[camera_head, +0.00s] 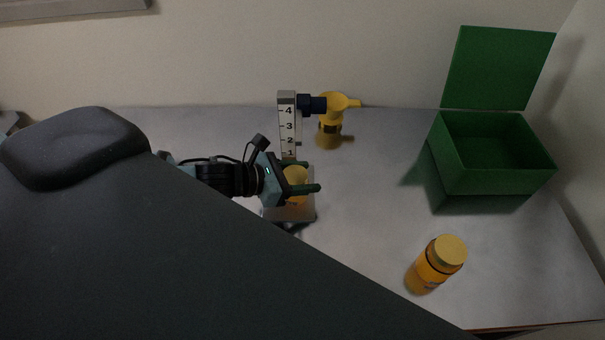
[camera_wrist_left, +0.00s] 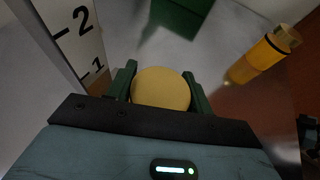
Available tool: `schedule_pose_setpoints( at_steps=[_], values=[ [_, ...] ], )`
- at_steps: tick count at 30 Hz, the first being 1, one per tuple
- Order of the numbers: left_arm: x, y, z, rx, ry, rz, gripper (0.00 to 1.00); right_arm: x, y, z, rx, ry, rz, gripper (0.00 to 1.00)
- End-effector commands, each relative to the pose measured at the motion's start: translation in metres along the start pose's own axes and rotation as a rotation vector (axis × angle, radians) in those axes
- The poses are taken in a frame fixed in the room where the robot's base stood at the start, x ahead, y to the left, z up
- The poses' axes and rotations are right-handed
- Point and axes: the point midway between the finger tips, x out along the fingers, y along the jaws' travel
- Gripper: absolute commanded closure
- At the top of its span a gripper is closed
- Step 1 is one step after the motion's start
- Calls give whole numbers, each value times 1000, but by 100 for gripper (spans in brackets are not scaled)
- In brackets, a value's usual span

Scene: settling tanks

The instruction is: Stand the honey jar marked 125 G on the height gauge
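The height gauge (camera_head: 287,125) is a pale upright post marked 1 to 4, with a flat base plate (camera_head: 288,214) at its foot. Its marks 1 and 2 show in the left wrist view (camera_wrist_left: 80,32). My left gripper (camera_head: 304,176) is low in front of the post, over the plate. Its green fingers are closed around a jar with a yellow lid (camera_wrist_left: 161,90); the jar also shows in the head view (camera_head: 296,175). Its label and underside are hidden, so I cannot tell whether it touches the plate. A second amber jar (camera_head: 435,264) stands at front right; its label is unreadable. My right gripper is out of view.
A yellow spouted object (camera_head: 331,125) with a dark blue part (camera_head: 312,104) is right behind the post. An open green box (camera_head: 491,180) is at the back right. Table between box and gauge is clear. My dark arm link covers the lower left.

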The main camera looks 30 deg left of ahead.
Motion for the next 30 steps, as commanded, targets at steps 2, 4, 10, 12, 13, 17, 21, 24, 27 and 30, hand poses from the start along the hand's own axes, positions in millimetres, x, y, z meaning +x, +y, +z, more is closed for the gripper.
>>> schedule_pose_setpoints(
  at_steps=[2,4,10,12,13,17,21,24,27,30],
  values=[
    [0,0,0,0,0,0,38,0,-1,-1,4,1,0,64],
    [0,0,0,0,0,0,29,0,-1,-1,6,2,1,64],
    [0,0,0,0,0,0,29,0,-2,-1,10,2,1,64],
    [0,0,1,0,0,0,29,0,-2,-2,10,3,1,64],
    [-1,0,2,1,-1,0,29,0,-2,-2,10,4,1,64],
    [-6,0,4,0,0,2,29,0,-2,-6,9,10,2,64],
    [-19,0,3,0,2,2,29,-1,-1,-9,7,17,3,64],
    [-31,0,3,1,3,1,29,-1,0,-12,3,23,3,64],
    [-41,0,5,0,-1,2,29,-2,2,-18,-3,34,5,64],
    [-50,1,5,0,-1,4,29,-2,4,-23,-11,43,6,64]
  ],
)
